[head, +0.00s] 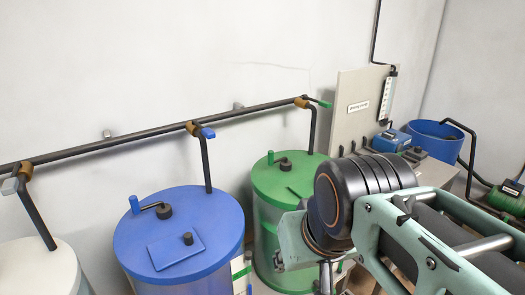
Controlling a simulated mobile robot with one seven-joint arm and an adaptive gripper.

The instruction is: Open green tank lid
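The green tank (268,235) stands right of the blue tank. Its round green top (268,188) carries a small upright green stub (271,157) and a black knob-like fitting (285,164). A flat, slightly darker hatch lid (300,190) lies on the top near its right side and looks closed. My arm covers the right front of the green tank and may hide part of this lid. My arm reaches in from the lower right, its large black joint just right of the tank. My gripper cannot be made out in the head view.
The blue tank (138,238) and white tank (40,262) stand to the left. A dark pipe (110,143) with colored valves runs along the wall above. A grey panel (355,125), blue tub (432,138) and green pump (508,198) are at the right.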

